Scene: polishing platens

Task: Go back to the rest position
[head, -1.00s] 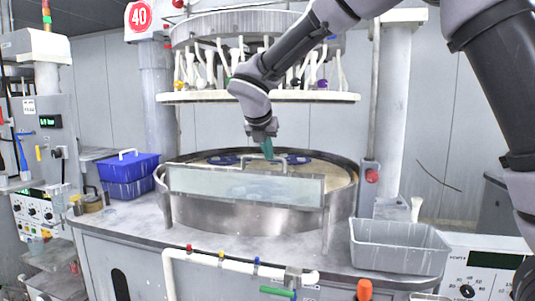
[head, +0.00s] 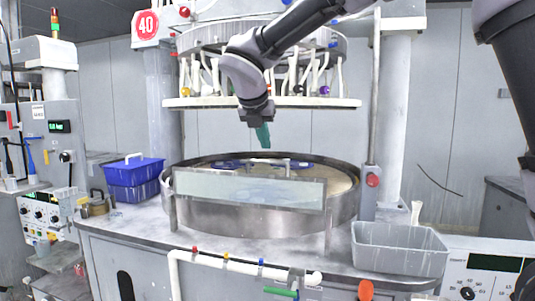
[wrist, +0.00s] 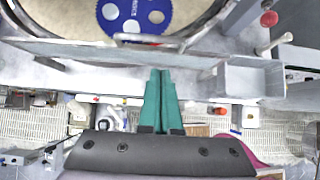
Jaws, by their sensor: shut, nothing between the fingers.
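My gripper (head: 264,136) hangs in the head view above the round polishing basin, under the raised upper head. Its green fingers point down and are closed together with nothing between them. In the wrist view the shut fingers (wrist: 161,75) point toward the basin rim and the panel's handle. The steel basin (head: 240,217) holds a pale platen with blue toothed discs; one blue disc (wrist: 135,14) shows in the wrist view. The fingertips are apart from the platen in the head view.
A clear panel (head: 250,190) with a handle stands at the basin's front. The raised upper head (head: 262,102) with hanging hoses is close above. A white pipe (head: 225,262) runs along the front.

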